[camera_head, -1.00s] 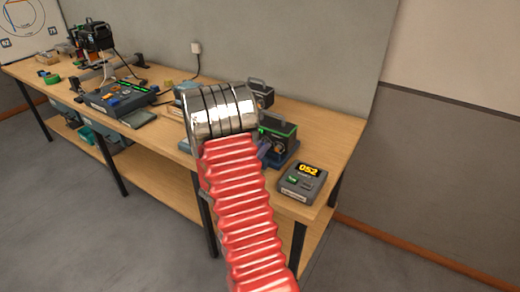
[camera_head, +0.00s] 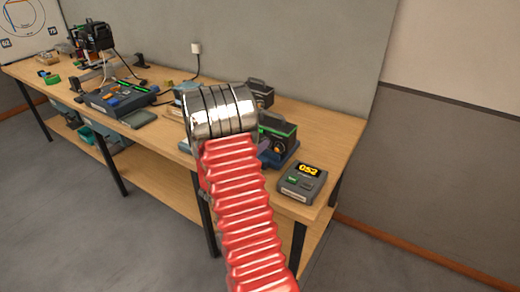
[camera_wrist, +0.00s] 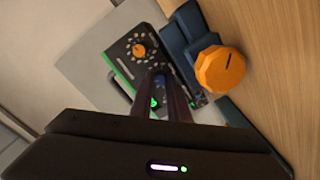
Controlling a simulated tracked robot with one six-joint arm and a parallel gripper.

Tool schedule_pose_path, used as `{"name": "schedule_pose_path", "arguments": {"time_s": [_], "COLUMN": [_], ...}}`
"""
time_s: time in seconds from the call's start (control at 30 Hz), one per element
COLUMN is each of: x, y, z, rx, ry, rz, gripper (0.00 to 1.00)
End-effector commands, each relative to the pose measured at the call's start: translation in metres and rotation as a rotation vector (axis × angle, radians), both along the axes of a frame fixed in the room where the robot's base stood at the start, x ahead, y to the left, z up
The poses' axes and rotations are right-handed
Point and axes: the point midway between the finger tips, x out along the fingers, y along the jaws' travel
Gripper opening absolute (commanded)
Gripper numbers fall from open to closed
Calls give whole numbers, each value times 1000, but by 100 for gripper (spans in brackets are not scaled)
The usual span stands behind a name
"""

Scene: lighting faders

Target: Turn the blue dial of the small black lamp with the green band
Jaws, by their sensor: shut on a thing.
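The small black lamp with the green band (camera_head: 284,130) stands at the right part of the bench in the head view, partly hidden by my red arm. In the wrist view its dark face (camera_wrist: 127,50) shows an orange dial (camera_wrist: 139,50) and a green strip along one edge. The blue dial (camera_wrist: 160,82) shows between the fingertips of my gripper (camera_wrist: 161,80), mostly covered by them. My gripper is shut on the blue dial. In the head view my arm hides the fingers.
A large orange knob (camera_wrist: 220,69) on a dark blue base sits close beside the fingers. A grey display box (camera_head: 302,181) stands at the bench's front right. Another black lamp (camera_head: 260,92) stands behind. A fader console (camera_head: 117,98) lies further left.

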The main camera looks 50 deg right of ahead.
Motion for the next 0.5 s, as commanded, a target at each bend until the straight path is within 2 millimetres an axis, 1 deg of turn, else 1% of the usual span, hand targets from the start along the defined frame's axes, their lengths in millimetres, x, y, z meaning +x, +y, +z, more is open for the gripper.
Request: {"name": "schedule_pose_path", "arguments": {"time_s": [0.23,0.5], "x": [1,1], "y": [0,1], "z": [-1,-1], "rx": [-11,-16], "ry": [143,201], "rz": [3,3], "gripper": [0,0]}}
